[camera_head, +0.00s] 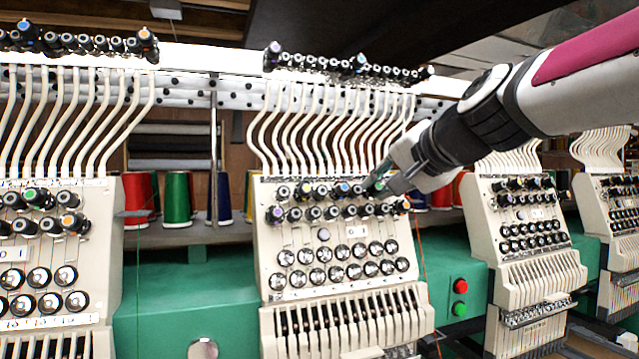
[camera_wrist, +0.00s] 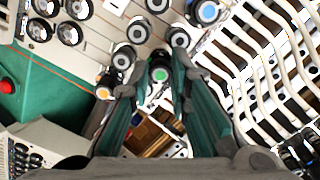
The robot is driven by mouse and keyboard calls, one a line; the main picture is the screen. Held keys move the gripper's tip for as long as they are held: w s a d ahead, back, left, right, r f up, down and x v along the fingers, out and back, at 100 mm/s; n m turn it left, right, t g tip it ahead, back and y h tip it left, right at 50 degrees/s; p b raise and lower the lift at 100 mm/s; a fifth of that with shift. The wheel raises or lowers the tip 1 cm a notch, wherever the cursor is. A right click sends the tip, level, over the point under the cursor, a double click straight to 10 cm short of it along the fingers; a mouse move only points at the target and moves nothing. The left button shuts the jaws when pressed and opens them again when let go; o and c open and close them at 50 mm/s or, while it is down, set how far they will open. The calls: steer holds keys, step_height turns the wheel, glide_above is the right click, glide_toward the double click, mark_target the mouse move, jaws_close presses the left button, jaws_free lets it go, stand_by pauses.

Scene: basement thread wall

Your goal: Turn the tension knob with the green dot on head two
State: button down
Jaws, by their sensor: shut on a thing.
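The middle machine head (camera_head: 335,235) has two rows of black tension knobs with coloured dots. In the wrist view the knob with the green dot (camera_wrist: 160,74) sits between my two fingertips, at the end of its row. My gripper (camera_wrist: 155,82) is shut on this knob, one finger on each side. In the head view my gripper (camera_head: 376,186) reaches in from the upper right to the right end of the upper knob row.
A knob with an orange dot (camera_wrist: 104,86) is close beside my left finger. A blue-dot knob (camera_wrist: 207,12) is farther along. White thread tubes (camera_head: 340,120) curve above the knobs. Another head (camera_head: 515,235) stands to the right, and red and green buttons (camera_head: 460,297) are between.

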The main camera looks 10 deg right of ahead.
stand_by(0.3)
steer(key=c, duration=1.5)
jaws_free()
steer(key=v, duration=1.2)
steer(key=shift+f, duration=0.1)
steer(key=s+f+n+g+h, duration=0.1)
steer(key=s+f, duration=0.4)
steer(key=f, duration=0.5)
steer(key=s+a+f+n+g+h, duration=0.1)
steer(key=s+f+n+g, duration=0.3)
steer(key=f, duration=0.6)
steer(key=s+a+f+n+g+h, duration=0.1)
steer(key=s+f+n+g, duration=0.2)
steer(key=s+f, duration=0.5)
step_height(320, 180, down, 3)
steer(key=shift+a+n, duration=0.15)
steer(key=shift+n, duration=0.25)
